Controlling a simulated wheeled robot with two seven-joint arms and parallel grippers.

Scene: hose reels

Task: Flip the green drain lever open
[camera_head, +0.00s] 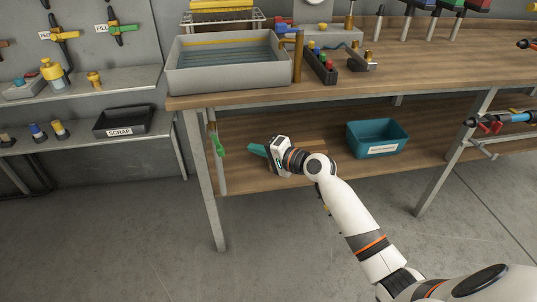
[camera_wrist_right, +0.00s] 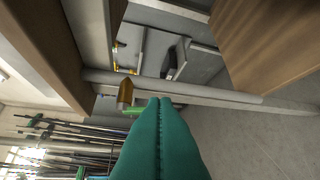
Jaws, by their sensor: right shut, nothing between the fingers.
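The green drain lever (camera_head: 218,146) hangs below a small brass fitting (camera_head: 212,127) beside the front left leg of the workbench, under the grey basin (camera_head: 228,75). My right gripper (camera_head: 250,147) is shut and empty, its teal fingers pointing left at the lever with a small gap between them in the head view. In the right wrist view the closed fingertips (camera_wrist_right: 160,101) lie just right of the green lever (camera_wrist_right: 135,111) and below the brass fitting (camera_wrist_right: 125,93). Whether they touch the lever cannot be told there. My left gripper is out of view.
The workbench leg (camera_head: 207,190) stands close to the lever. A teal bin (camera_head: 377,138) sits on the lower shelf to the right. A black scrap tray (camera_head: 123,121) is on the left shelf. A similar green-handled valve (camera_head: 117,28) is on the wall. The front floor is clear.

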